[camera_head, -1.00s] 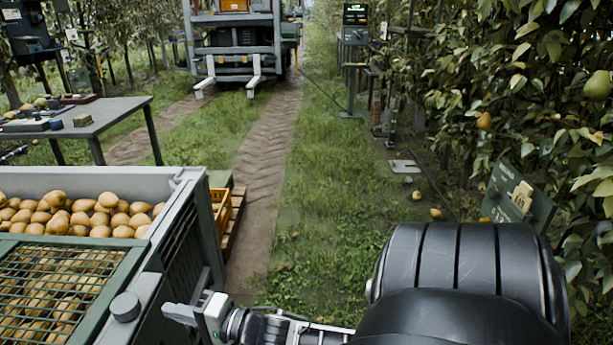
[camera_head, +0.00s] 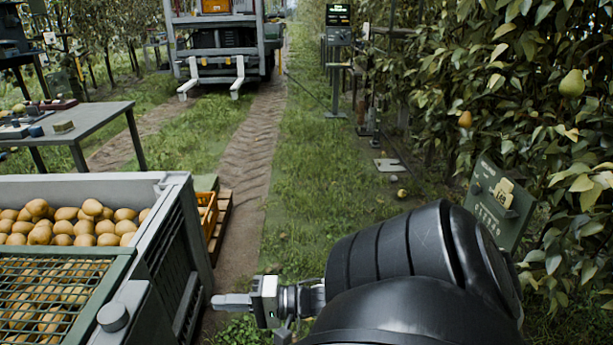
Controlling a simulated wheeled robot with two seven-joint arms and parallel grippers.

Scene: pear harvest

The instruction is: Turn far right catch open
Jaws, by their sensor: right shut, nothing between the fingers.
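A grey bin (camera_head: 172,187) full of brown-yellow pears stands at the lower left. A green-framed mesh lid (camera_head: 118,268) covers its near part. A round grey knob (camera_head: 113,317) sits on the bin's right side by the lid frame; I cannot tell whether it is the far right catch or how it is turned. My right gripper (camera_head: 232,301) is shut and empty, to the right of the bin's right wall and of the knob, apart from the knob. It points left. My left gripper is not in view.
An orange crate (camera_head: 207,214) on a pallet stands behind the bin's right side. A grey table (camera_head: 88,120) with small items is at the left. Grass and a dirt track lie ahead.

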